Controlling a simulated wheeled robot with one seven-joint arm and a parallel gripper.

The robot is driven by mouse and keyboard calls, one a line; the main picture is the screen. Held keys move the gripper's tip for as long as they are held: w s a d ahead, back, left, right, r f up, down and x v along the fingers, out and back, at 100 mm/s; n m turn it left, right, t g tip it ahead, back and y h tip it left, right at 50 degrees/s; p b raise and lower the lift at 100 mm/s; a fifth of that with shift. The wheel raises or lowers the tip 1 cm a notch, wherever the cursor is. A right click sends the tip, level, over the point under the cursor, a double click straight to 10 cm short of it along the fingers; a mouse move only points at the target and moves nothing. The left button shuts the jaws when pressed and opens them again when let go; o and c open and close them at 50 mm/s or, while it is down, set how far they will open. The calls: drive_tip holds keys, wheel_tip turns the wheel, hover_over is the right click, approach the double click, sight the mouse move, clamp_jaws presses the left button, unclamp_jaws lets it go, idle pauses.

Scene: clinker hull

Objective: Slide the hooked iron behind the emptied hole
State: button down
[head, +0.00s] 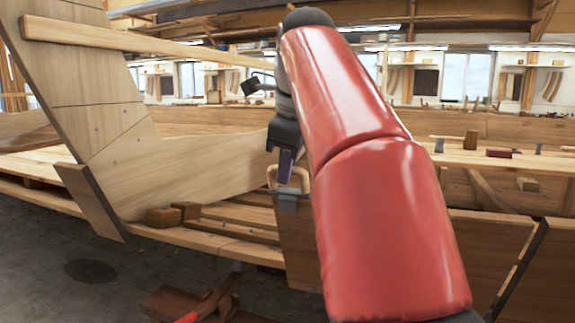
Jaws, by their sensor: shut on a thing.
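My gripper (286,174) is at the middle of the head view, pointing down, with its dark fingers shut. A grey metal block (287,203) with a pale loop-shaped handle (304,179) is at the fingertips. It appears to be the hooked iron, held by the loop; its hook cannot be made out. It is in front of the top of a wooden hull plank (298,240), and I cannot tell whether they touch. The emptied hole cannot be made out. My red arm hides much of the hull to the right.
A tall pale timber post (85,75) with a curved knee rises at left. Small wooden blocks (163,217) rest on the planking beside it. A bench (500,160) with tools stands at right. Bare floor (60,270) is open at lower left.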

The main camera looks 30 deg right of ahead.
drive_tip(key=shift+s, duration=0.1)
drive_tip(key=shift+s+d, duration=1.75)
drive_tip(key=shift+s, duration=0.3)
drive_tip(key=shift+s+d, duration=0.45)
drive_tip(key=shift+s, duration=0.05)
drive_tip(key=shift+r+p, duration=0.15)
drive_tip(key=shift+p, duration=0.3)
drive_tip(key=c, duration=1.3)
unclamp_jaws()
drive_tip(key=shift+a, duration=0.1)
